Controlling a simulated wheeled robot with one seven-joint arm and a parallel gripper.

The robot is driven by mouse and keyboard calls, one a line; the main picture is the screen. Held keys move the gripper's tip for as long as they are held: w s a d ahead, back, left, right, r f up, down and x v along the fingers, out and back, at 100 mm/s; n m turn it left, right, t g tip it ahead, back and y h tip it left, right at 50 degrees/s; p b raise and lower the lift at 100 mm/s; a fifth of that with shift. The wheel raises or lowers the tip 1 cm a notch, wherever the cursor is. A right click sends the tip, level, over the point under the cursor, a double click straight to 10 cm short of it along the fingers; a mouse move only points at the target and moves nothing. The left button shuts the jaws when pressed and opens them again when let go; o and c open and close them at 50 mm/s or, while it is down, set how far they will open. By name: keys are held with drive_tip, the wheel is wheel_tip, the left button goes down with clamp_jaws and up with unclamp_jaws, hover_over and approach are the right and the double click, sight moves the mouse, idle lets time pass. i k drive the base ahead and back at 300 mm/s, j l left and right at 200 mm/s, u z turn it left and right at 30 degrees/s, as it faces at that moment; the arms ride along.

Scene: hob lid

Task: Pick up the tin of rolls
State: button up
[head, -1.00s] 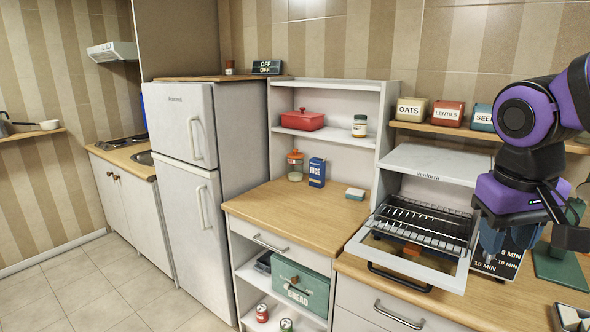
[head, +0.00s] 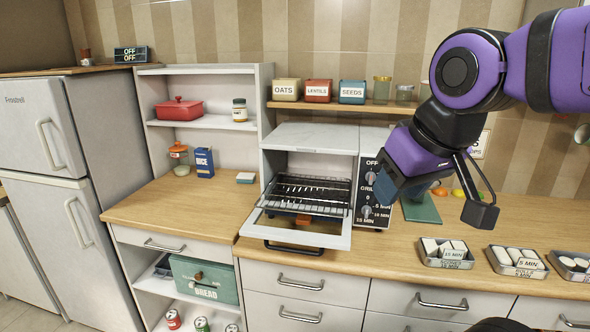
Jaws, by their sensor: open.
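Several small metal tins with white pieces in them stand in a row on the wooden counter at the right. The left tin (head: 447,253) has a label too small to read surely. The middle tin (head: 517,262) has a label that seems to read 5 MIN. The right tin (head: 574,265) is cut by the picture's edge. I cannot tell which holds the rolls. My gripper (head: 436,203) is open and empty, in the air above the counter, behind and above the left tin, touching none.
A toaster oven (head: 316,137) stands left of the tins, its door (head: 300,234) folded down and its rack showing. A green board (head: 421,208) stands behind my gripper. The shelf (head: 350,105) above holds canisters. Counter between the oven door and tins is clear.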

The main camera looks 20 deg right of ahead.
sight(510, 261)
drive_tip(key=z, duration=1.85)
drive_tip(key=i+j, duration=0.25)
drive_tip(key=j, duration=0.15)
drive_tip(key=i+j, duration=0.2)
drive_tip(key=j, duration=0.25)
